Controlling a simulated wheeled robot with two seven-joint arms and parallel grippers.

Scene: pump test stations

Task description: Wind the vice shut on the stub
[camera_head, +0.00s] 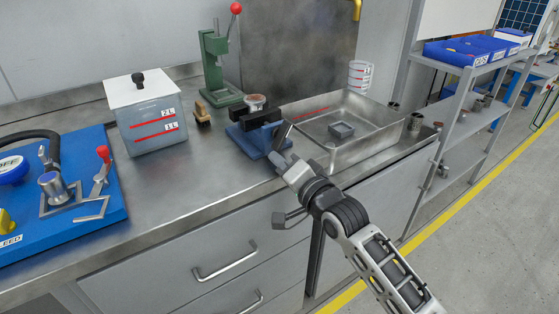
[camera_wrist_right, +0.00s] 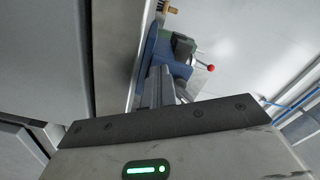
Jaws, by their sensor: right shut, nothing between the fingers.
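The vice (camera_head: 258,139) has a blue body and dark jaws and stands near the bench's front edge. A round, light-topped piece, which looks like the stub (camera_head: 256,101), shows at the back of its jaws; the gap between them and the stub is not clear. My right gripper (camera_head: 277,158) is shut and empty at the vice's front right end. A dark slanted bar (camera_head: 282,134) rises beside its fingertips; I cannot tell whether they touch it. In the right wrist view the shut fingers (camera_wrist_right: 159,84) point at the blue vice (camera_wrist_right: 151,47). My left gripper is not in view.
A steel tray (camera_head: 370,150) with a small grey block (camera_head: 341,130) stands right of the vice. Behind are a green press (camera_head: 216,70) and a small brush (camera_head: 202,114). A lidded tank (camera_head: 150,120) and blue board (camera_head: 70,225) are left. Bare bench lies left of the vice.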

